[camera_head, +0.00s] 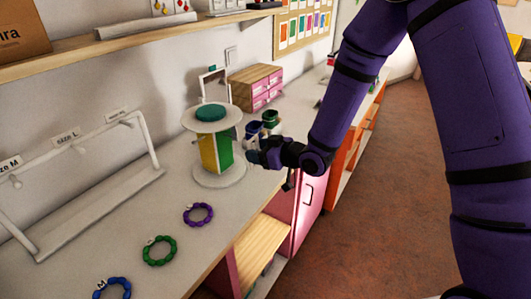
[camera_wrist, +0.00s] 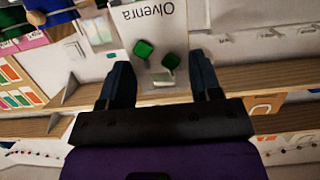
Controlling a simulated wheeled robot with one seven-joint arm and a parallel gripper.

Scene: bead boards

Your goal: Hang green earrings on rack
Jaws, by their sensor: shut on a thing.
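My gripper is shut on this card. In the head view my gripper (camera_head: 262,157) is just right of a round stand (camera_head: 221,180) with white discs and yellow and green side panels. The earring card cannot be made out there. A white bar rack (camera_head: 105,190) with size labels stands at the left. I cannot tell which of these is the earring rack.
Purple (camera_head: 198,214), green (camera_head: 160,250) and blue (camera_head: 113,288) bead bracelets lie on the counter. Dark blue and green cups (camera_head: 270,118) stand behind my gripper. A wooden drawer box (camera_head: 256,87) is farther back. A shelf (camera_head: 110,43) runs above. The counter's front edge is below my arm.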

